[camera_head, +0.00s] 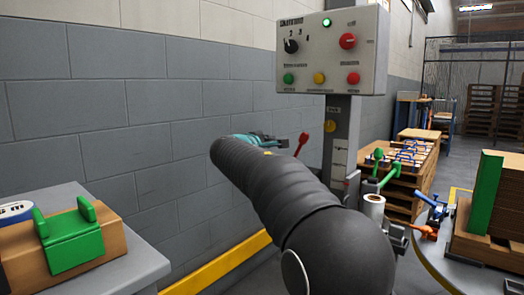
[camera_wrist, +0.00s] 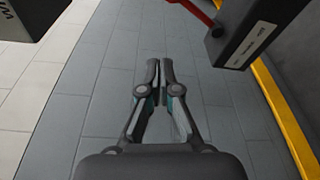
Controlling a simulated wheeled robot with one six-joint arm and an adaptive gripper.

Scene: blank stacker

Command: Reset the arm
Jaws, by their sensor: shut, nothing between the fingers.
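My black arm reaches from the lower right of the head view toward the grey block wall. My gripper (camera_wrist: 159,62) shows in the wrist view with its two dark fingers nearly together at the tips and nothing between them. In the head view only a teal part of the gripper (camera_head: 256,139) shows past the arm's end; the fingertips are hard to make out there. The gripper is in free air, with the wall behind it.
A control box (camera_head: 331,50) on a grey post (camera_head: 340,150) stands just beyond the arm. A red lever (camera_head: 301,143) is close to the gripper. A grey table (camera_head: 140,262) with a wooden block and green bracket (camera_head: 70,238) is at left. A round table with a green-faced block (camera_head: 484,192) is at right.

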